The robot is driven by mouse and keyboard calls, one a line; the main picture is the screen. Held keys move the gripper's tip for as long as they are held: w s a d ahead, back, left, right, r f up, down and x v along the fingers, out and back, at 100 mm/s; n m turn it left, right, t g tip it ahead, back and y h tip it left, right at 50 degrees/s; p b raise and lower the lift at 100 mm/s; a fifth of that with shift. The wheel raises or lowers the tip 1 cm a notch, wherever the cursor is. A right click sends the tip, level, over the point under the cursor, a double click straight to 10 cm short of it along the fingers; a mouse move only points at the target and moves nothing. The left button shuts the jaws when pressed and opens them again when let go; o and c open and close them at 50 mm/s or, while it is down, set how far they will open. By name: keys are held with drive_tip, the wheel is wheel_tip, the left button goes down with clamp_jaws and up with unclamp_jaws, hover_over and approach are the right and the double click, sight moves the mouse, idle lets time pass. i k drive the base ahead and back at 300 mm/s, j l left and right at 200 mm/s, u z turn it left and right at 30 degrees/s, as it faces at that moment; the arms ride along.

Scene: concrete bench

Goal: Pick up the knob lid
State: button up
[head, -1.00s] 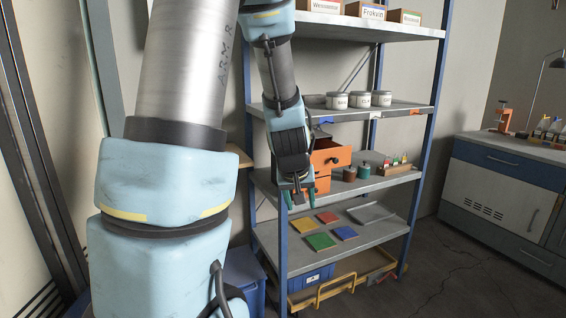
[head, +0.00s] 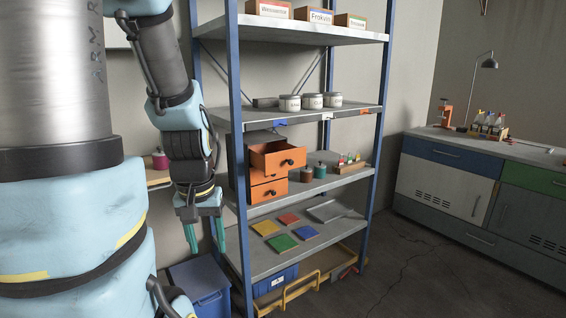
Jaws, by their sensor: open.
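I cannot tell for sure which thing is the knob lid. Small round pieces with knob-like tops, one red-brown (head: 307,174) and one green (head: 320,171), stand on the middle shelf beside the orange drawer unit (head: 268,190). A similar dark red piece (head: 160,160) stands on a wooden ledge at the left, behind my arm. My gripper (head: 205,238) points down, with its teal fingers apart and nothing between them. It hangs in front of the left side of the shelf rack, apart from all these pieces.
The rack has blue posts (head: 237,150). Its upper shelf holds white jars (head: 312,101); its lower shelf holds coloured tiles (head: 282,242). The top drawer is pulled out. A blue bin (head: 203,285) stands below my gripper. A cabinet bench (head: 470,150) is at the right, with open floor before it.

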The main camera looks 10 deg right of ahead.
sight(158, 153)
drive_tip(key=i+j+z, duration=0.1)
drive_tip(key=j, duration=0.35)
drive_tip(key=i+j, duration=0.25)
drive_tip(key=j, duration=0.25)
drive_tip(key=i+j+z, duration=0.15)
drive_tip(key=j, duration=0.35)
drive_tip(key=i+j+z, duration=0.1)
drive_tip(key=j, duration=0.35)
drive_tip(key=i+j+z, duration=0.1)
drive_tip(key=j, duration=0.45)
drive_tip(key=i+j, duration=0.15)
drive_tip(key=j, duration=0.35)
drive_tip(key=i+j+z, duration=0.15)
drive_tip(key=j, duration=0.35)
